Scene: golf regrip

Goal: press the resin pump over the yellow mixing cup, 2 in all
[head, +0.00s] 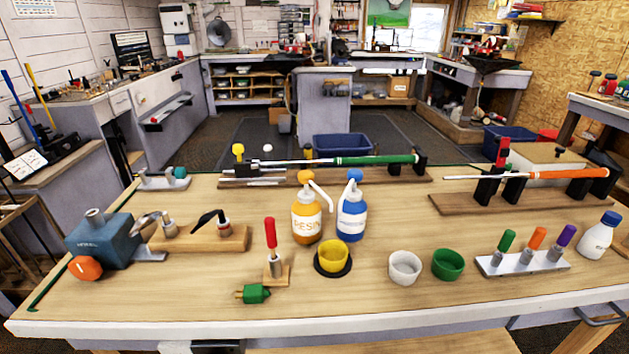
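The resin pump bottle (306,222) is orange with a white label reading RESIN and stands upright near the middle of the bench. Its orange pump head (306,177) is at the top, and its pale spout (322,196) bends to the right and down. The yellow mixing cup (333,258) stands upright on a dark round base, in front of the bottles and slightly right of the resin bottle. Neither of my grippers shows in the head view.
A blue pump bottle (352,214) stands right of the resin bottle. A white cup (405,267) and green cup (448,264) stand further right. A red-handled tool (271,236) stands left of the yellow cup. The front bench strip is mostly clear.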

